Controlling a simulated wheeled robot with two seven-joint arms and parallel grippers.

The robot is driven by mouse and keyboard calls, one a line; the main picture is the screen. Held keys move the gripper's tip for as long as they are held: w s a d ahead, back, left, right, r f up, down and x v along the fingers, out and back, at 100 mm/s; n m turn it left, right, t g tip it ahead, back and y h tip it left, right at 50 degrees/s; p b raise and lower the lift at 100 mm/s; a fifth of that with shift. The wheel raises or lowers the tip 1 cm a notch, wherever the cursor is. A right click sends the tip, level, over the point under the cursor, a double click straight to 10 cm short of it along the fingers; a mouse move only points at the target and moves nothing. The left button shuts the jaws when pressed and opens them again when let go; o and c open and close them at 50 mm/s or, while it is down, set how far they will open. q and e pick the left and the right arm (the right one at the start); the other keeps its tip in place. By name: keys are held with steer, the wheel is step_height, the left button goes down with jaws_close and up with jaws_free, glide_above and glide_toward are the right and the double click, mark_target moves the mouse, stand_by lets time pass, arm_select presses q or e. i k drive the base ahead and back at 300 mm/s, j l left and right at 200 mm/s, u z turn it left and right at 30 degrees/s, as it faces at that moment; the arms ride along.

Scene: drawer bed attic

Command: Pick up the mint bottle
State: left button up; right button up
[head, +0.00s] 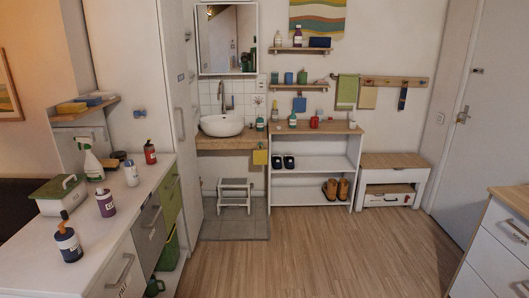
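I cannot tell for sure which bottle is the mint one. A small teal-green bottle (260,123) stands on the wooden counter to the right of the white sink. Another small teal-green bottle (292,119) stands on top of the white shoe shelf. Both are far off and small in the head view. A white spray bottle with a green trigger (92,164) stands on the white counter at the left. Neither of my grippers is in view.
The left counter (122,213) also holds a dark blue bottle (67,242), a purple bottle (106,203) and a green-lidded box (61,195). A step stool (235,193) stands below the sink (222,125). The wood floor (300,255) is clear. White drawers (498,255) stand at right.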

mark_target(293, 117)
steer(key=i, duration=1.9)
